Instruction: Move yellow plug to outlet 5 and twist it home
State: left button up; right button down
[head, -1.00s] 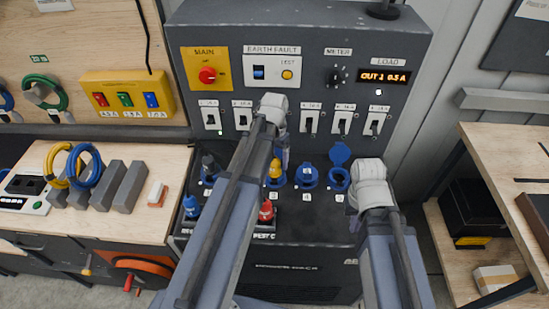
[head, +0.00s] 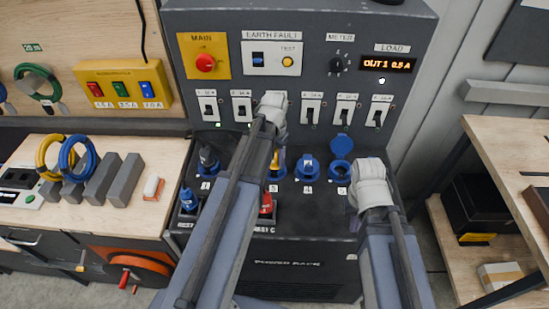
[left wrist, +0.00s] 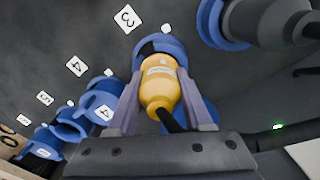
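The yellow plug (left wrist: 160,82) sits in blue outlet 3 (left wrist: 158,46) in the left wrist view. In the head view the plug (head: 281,164) shows partly behind my left arm. My left gripper (left wrist: 161,103) has one finger on each side of the plug's body; whether they press on it is unclear. Outlet 5 (head: 340,173) is at the right end of the row in the head view, its blue lid (head: 342,146) raised and its socket empty. Blue outlet 4 (head: 308,170) lies between. My right gripper is out of view; only its arm shows at right.
A dark plug (head: 208,158) stands at the row's left end. Blue (head: 189,200) and red (head: 266,204) plugs are in front. Breaker switches (head: 311,108) line the panel above. My right arm stands close to outlet 5's right side. The plug's dark cable trails below it.

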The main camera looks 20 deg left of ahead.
pick_arm(q)
grip_shut()
jog(key=shift+n, duration=1.5)
jog(key=shift+n, duration=1.5)
jog(key=shift+n, duration=1.5)
jog(key=shift+r, duration=0.25)
pick_arm(e)
jog(key=shift+r, duration=0.25)
